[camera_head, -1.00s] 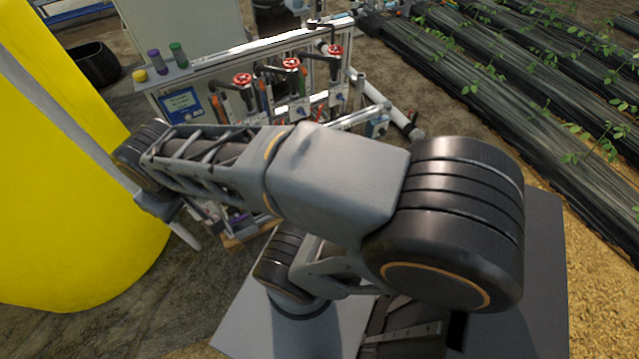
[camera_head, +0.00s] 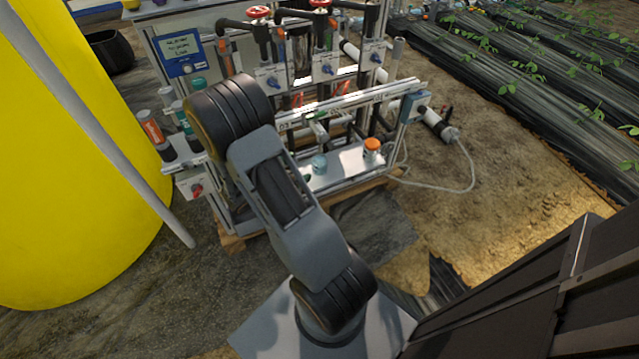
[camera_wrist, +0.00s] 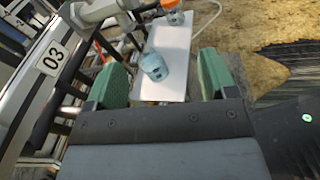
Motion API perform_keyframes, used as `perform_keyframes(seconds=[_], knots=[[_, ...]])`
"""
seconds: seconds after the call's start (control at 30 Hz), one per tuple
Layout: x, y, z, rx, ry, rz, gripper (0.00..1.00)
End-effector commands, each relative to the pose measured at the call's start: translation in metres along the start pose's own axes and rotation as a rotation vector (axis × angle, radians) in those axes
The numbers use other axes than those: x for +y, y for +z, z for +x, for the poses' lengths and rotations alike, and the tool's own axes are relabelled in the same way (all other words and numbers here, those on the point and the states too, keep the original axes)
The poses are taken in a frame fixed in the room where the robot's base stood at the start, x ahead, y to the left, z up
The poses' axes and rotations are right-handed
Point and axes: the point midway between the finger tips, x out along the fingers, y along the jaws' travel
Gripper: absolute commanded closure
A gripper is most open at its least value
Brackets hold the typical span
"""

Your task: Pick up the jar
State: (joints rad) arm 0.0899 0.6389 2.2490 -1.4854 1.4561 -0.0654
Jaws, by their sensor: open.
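A small light-blue jar (camera_wrist: 154,67) stands on a white shelf (camera_wrist: 172,38) in the wrist view. Another jar with an orange lid (camera_wrist: 172,13) stands farther along the shelf, at the top of the view. In the head view the blue jar (camera_head: 319,164) and the orange-lidded jar (camera_head: 371,149) show on the shelf (camera_head: 345,170) low on the skid. My gripper (camera_wrist: 161,63) is open, with its green fingers apart on either side of the picture. The blue jar appears between them, beyond the tips; nothing is held. In the head view I cannot make out my gripper behind my arm.
The skid's rail with an "03" label (camera_wrist: 52,58) and pipes run close on the left in the wrist view. A pale hose (camera_head: 470,170) loops right of the skid. A yellow tank (camera_head: 70,180) stands at left. Bottles (camera_head: 153,130) stand on the skid's left bracket.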

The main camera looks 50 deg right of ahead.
Motion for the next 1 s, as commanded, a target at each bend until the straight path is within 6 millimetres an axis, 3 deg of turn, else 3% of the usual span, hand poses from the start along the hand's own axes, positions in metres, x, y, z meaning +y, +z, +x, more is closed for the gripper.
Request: perform_keyframes(seconds=[0.03,0.1,0.3,0.7,1.0], knots=[[-0.001,-0.035,0.007,-0.028,0.046,-0.053,0.22],[0.003,-0.058,0.011,-0.06,0.11,-0.107,0.22],[0.009,-0.094,0.019,-0.104,0.216,-0.189,0.22],[0.025,-0.094,0.081,-0.112,0.235,-0.202,0.22],[0.031,-0.091,0.101,-0.111,0.237,-0.203,0.22]])
